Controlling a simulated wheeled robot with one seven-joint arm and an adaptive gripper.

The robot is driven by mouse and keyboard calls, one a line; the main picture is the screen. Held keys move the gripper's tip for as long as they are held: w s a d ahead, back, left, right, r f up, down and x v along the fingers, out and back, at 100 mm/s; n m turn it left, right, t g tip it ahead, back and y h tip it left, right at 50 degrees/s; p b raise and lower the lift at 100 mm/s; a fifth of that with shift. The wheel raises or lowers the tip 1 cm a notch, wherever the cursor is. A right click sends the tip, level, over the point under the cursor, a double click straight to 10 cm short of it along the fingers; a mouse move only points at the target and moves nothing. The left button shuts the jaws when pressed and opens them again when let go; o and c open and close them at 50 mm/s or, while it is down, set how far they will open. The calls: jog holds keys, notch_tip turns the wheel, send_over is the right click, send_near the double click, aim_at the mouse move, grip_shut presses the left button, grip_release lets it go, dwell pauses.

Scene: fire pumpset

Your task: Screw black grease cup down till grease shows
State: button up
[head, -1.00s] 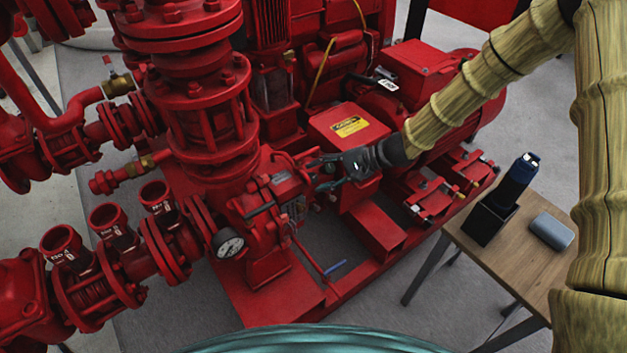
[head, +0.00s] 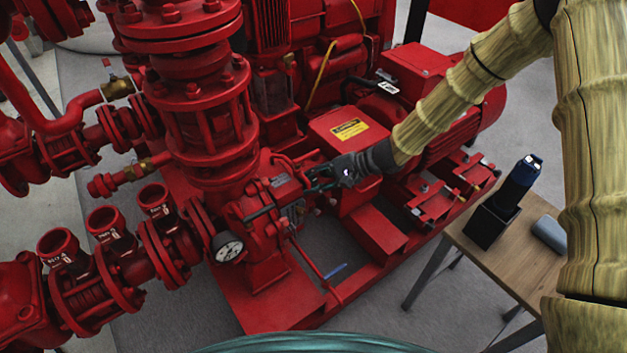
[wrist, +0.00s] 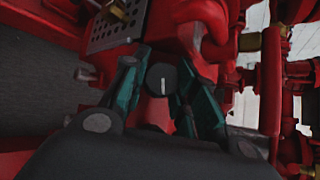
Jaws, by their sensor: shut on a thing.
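The black grease cup (wrist: 162,79) shows in the wrist view as a dark, many-sided cap with a short white mark on its face. My gripper (wrist: 155,84) has its teal fingers on either side of the cap and is shut on it. In the head view my gripper (head: 311,179) reaches in from the right to the red pump housing (head: 268,222). The cup is too small and covered to make out in that view. No grease can be made out.
A pressure gauge (head: 228,247) sits left of the pump housing. A red guard box with a yellow label (head: 349,129) stands close behind my gripper. A perforated metal plate (wrist: 118,25) is near the fingers. A wooden table (head: 515,262) carries a dark blue flashlight-like tool (head: 516,183).

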jog(key=shift+r+m+t+y, duration=0.1)
jog(key=shift+m+t+y, duration=0.2)
jog(key=shift+m+t, duration=0.3)
jog(key=shift+w, duration=0.1)
jog(key=o, duration=1)
jog(key=v, duration=1.2)
jog(key=shift+w+d, duration=0.1)
jog(key=shift+w, duration=0.05)
